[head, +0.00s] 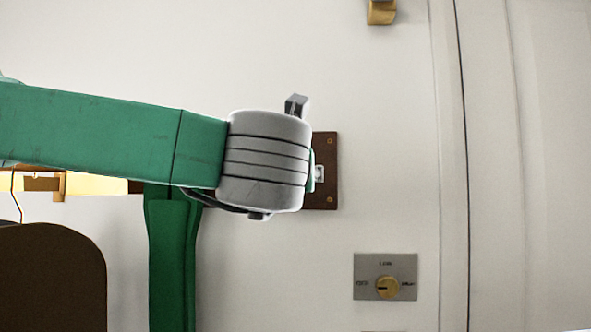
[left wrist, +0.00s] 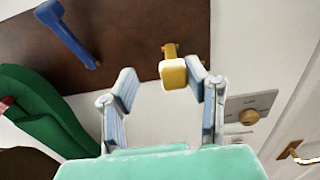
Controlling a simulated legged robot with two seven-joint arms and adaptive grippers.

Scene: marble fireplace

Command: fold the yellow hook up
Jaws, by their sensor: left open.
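In the left wrist view, the yellow hook (left wrist: 174,74) sticks out from a dark brown board (left wrist: 135,28), near the board's lower right edge. Its blocky end faces the camera. My left gripper (left wrist: 160,80) is open, with its two fingers spread. The yellow hook appears between the fingertips, close beside the right finger; I cannot tell if they touch. My right gripper is in neither view.
A blue hook (left wrist: 68,34) is on the board at the left. A grey dial plate (head: 400,262) is on the white wall at lower right. A brown plate (head: 329,145) shows beside my wrist. A brass fitting (head: 381,12) is above. A dark rounded object (head: 50,280) stands lower left.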

